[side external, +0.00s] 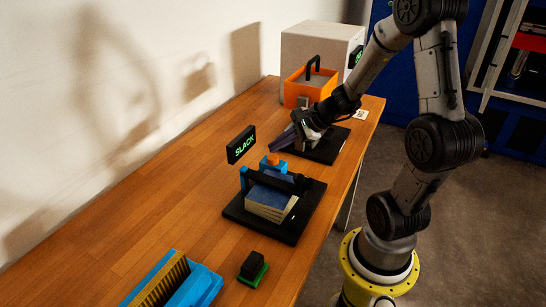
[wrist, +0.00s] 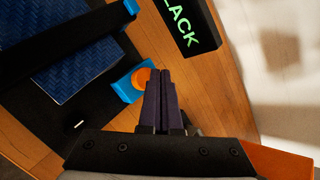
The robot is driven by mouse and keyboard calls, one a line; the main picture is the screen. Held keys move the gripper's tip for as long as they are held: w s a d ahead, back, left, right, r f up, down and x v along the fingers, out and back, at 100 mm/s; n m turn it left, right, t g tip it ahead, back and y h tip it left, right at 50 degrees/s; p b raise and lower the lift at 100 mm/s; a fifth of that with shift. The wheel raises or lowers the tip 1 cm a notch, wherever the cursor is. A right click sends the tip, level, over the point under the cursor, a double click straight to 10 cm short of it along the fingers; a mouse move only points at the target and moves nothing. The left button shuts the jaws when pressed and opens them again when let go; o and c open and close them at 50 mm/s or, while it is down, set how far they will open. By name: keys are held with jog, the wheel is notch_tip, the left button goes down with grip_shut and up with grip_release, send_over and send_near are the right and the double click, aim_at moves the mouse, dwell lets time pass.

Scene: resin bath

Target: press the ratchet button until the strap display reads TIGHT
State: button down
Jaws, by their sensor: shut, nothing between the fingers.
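The strap display (side external: 241,145) reads SLACK in green letters on a black panel; part of it shows in the wrist view (wrist: 187,22). The ratchet button (side external: 272,158) is orange on a blue block, at the back of a black base (side external: 290,228). In the wrist view the orange button (wrist: 141,78) is just left of my fingertips. My gripper (side external: 278,144) is shut and empty, its dark fingers angled down near the button. It looks a little above the button; I cannot tell whether it touches. A stack with a blue top (side external: 270,195) sits on the base beneath a dark strap bar.
An orange bin with a black handle (side external: 308,88) and a grey box (side external: 325,48) stand at the far end. Another black base (side external: 328,150) lies below my wrist. A blue tray with a brush-like top (side external: 175,283) and a green-based black block (side external: 253,269) are in front.

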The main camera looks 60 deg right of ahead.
jog(key=shift+f, duration=0.15)
jog(key=shift+f, duration=0.3)
jog(key=shift+f, duration=0.55)
dwell(0.9)
jog(key=shift+r, duration=1)
jog(key=shift+r, duration=2.5)
